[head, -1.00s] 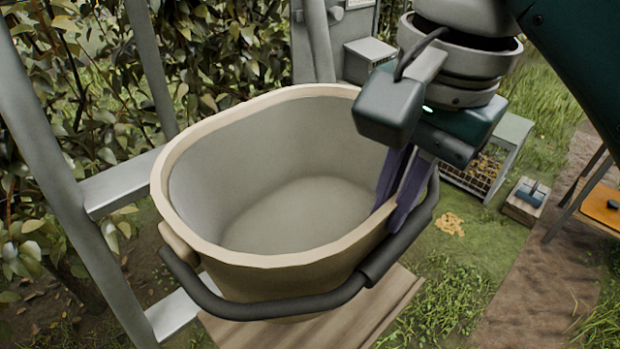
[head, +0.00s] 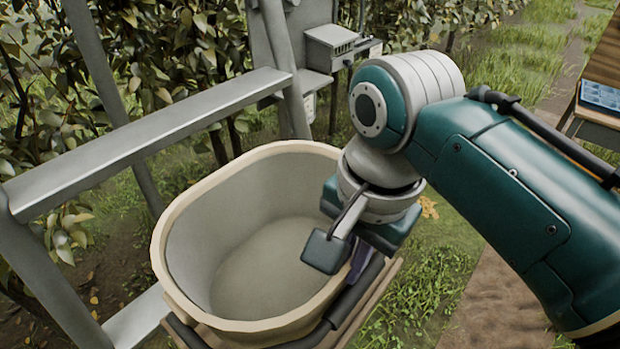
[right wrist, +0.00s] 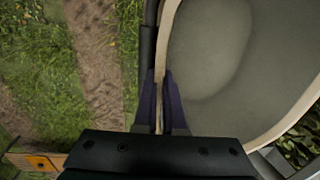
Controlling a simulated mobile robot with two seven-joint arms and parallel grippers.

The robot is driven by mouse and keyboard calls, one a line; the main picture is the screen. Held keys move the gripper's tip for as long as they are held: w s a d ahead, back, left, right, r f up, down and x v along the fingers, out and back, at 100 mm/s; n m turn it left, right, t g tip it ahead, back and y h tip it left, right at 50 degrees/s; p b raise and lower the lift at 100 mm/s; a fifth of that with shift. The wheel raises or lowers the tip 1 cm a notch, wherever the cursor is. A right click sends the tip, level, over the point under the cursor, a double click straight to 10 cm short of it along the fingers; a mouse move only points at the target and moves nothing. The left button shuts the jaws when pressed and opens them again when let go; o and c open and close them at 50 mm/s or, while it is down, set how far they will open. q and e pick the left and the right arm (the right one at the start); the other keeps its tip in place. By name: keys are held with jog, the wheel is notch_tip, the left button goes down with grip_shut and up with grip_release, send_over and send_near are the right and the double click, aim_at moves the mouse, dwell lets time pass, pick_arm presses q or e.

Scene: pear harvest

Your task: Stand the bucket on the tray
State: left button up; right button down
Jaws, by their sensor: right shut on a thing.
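The bucket (head: 235,265) is a large cream oval tub with a grey, empty inside and a dark bail handle (head: 342,306) hanging down at its front right. My right gripper (head: 357,262) is shut on the bucket's right rim, with its purple fingers mostly hidden by the wrist. In the right wrist view the fingers (right wrist: 160,103) pinch the rim of the bucket (right wrist: 225,60) from both sides. A tan wooden board (head: 376,303) shows just below the bucket's right side. I cannot tell whether it is the tray or whether the bucket touches it. My left gripper is not in view.
A grey metal frame with a broad crossbar (head: 150,142) stands close at the left and behind the bucket. A grey slotted box (head: 335,45) is fixed at the back. Hedges fill the background. A table with a blue item (head: 604,95) stands far right, beyond grass and a dirt path.

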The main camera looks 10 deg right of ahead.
aim_at(345, 284)
notch_tip(345, 284, down, 5)
jog(key=shift+r+b, duration=0.1)
jog(key=shift+b, duration=0.4)
jog(key=shift+w, duration=0.1)
jog(key=shift+f, duration=0.25)
jog(key=c, duration=1)
grip_release()
